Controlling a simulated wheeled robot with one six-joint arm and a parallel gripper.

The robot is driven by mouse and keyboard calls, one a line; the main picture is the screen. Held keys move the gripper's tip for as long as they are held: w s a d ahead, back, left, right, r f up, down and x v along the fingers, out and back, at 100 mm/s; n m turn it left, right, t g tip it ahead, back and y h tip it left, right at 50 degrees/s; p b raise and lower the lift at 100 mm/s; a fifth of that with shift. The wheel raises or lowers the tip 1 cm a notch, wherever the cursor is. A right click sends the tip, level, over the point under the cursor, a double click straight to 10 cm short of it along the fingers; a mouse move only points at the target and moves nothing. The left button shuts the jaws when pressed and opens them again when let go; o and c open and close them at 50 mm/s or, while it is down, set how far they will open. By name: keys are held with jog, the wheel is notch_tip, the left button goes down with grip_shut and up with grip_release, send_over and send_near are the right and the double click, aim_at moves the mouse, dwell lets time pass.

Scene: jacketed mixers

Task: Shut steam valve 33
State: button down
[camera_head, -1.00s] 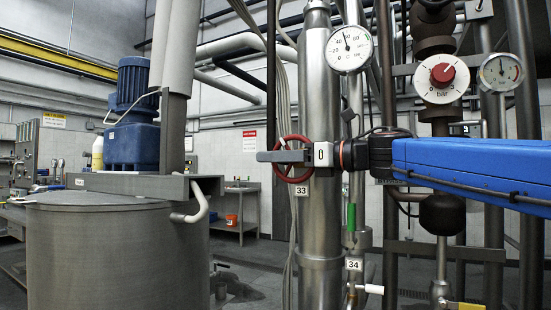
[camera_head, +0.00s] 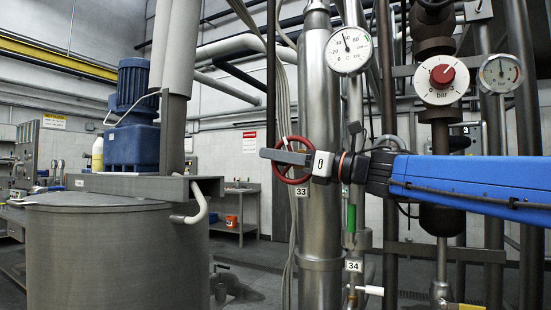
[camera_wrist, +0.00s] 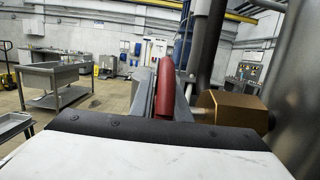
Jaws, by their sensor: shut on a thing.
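The red handwheel of steam valve 33 (camera_head: 287,181) stands in front of a thick steel pipe in the head view, above a "33" tag (camera_head: 302,194). My gripper (camera_head: 284,157) reaches in from the right, its grey fingers lying across the wheel, slightly tilted. In the wrist view, a red piece of the rim (camera_wrist: 165,88) stands between the two fingers, and my gripper is shut on it. A brass-coloured valve body (camera_wrist: 232,108) shows just right of the fingers there. The fingers hide part of the wheel in the head view.
A second valve with a green part (camera_head: 351,217) and a "34" tag (camera_head: 353,266) is below right. A dial thermometer (camera_head: 349,50) hangs above. A mixer vessel (camera_head: 105,255) fills the lower left.

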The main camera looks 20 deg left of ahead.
jog(key=shift+r+y, duration=0.15)
jog(key=shift+y, duration=0.25)
jog(key=shift+d, duration=0.1)
jog(key=c, duration=1.7)
grip_release()
jog(key=v, duration=1.7)
jog(key=shift+s+d, duration=0.15)
